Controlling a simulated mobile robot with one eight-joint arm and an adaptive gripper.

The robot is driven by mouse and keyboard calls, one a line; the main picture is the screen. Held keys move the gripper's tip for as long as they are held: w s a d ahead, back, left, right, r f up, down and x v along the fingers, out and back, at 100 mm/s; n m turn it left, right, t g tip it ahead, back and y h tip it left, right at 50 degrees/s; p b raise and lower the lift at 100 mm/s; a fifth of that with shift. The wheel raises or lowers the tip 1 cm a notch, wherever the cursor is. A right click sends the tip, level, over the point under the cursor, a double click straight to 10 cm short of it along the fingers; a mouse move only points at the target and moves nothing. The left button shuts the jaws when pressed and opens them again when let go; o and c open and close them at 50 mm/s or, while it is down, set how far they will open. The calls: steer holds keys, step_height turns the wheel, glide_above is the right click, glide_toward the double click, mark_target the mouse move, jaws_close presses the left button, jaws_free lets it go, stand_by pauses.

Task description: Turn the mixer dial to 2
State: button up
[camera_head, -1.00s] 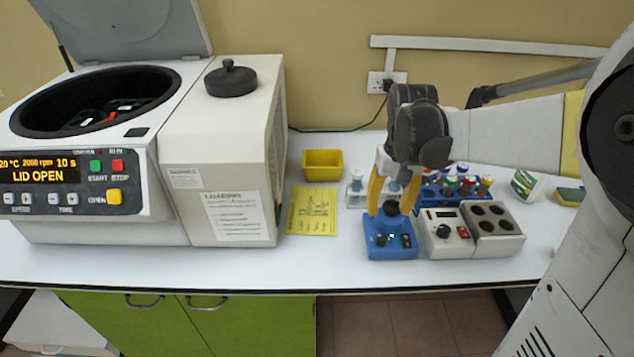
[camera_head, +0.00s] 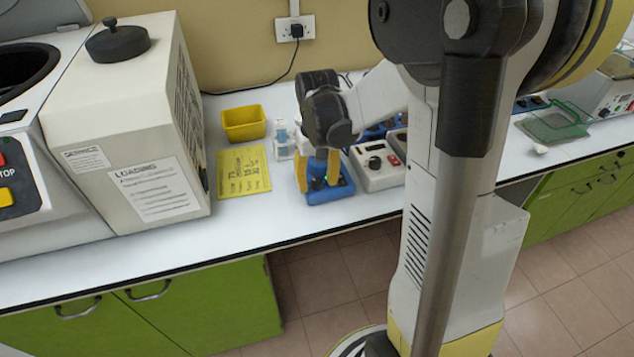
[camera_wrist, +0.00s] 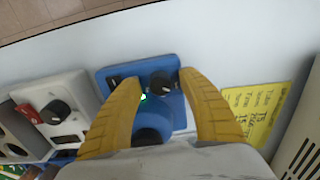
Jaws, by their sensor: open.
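The mixer is the small blue box (camera_head: 340,192) near the counter's front edge. In the wrist view its blue housing (camera_wrist: 181,112) carries a black dial (camera_wrist: 162,83), a dark switch, a small green light and a round blue part. My gripper (camera_head: 318,185) is over the mixer with its yellow fingers pointing down. In the wrist view my gripper (camera_wrist: 158,78) is open, and the dial shows between the two fingertips, closer to the right one. I cannot tell whether a finger touches the dial. The dial's number marks are too small to read.
A white device (camera_head: 378,166) with its own black knob stands right of the mixer. A yellow note (camera_head: 243,170) lies to the left, with a yellow tray (camera_head: 244,124) and small bottles (camera_head: 283,140) behind. The large white machine (camera_head: 140,130) stands farther left. The counter's front strip is clear.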

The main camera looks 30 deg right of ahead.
jaws_close()
steer(key=shift+m, duration=0.4)
steer(key=m+p, duration=0.1)
steer(key=m, duration=0.4)
steer(key=shift+m, duration=0.3)
steer(key=m, duration=0.5)
steer(key=shift+p, duration=0.3)
steer(key=shift+m, duration=0.3)
